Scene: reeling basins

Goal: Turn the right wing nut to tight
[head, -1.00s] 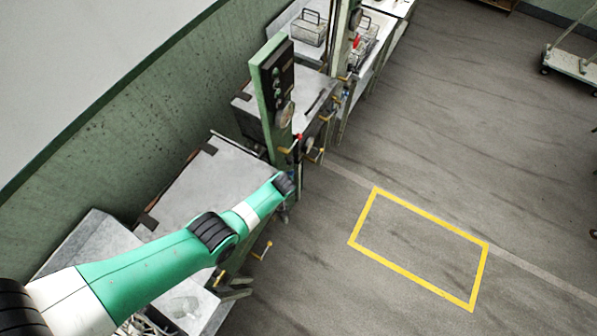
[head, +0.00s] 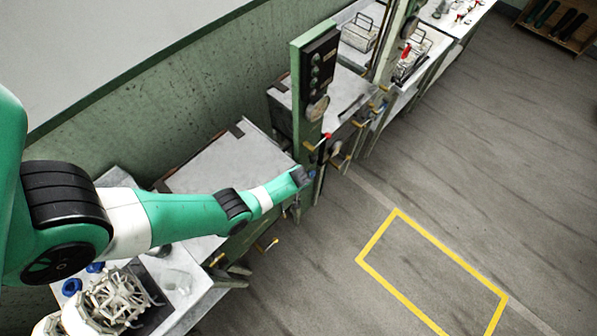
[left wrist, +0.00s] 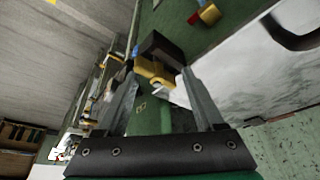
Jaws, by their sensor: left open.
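My left gripper (head: 305,176) is at the foot of a green upright post, beside the front corner of a grey-topped bench. In the left wrist view its two fingers (left wrist: 161,80) are apart. A brass-yellow fitting (left wrist: 150,70) under a dark block (left wrist: 160,46) shows between and just beyond the fingertips. It may be the right wing nut, but its shape is partly hidden and I cannot tell whether the fingers touch it. In the head view the gripper and arm cover this spot. My right gripper is in neither view.
The green post carries a dark control panel (head: 318,65). Another yellow handle (head: 268,245) is below the bench. The floor with the yellow rectangle (head: 377,237) is clear.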

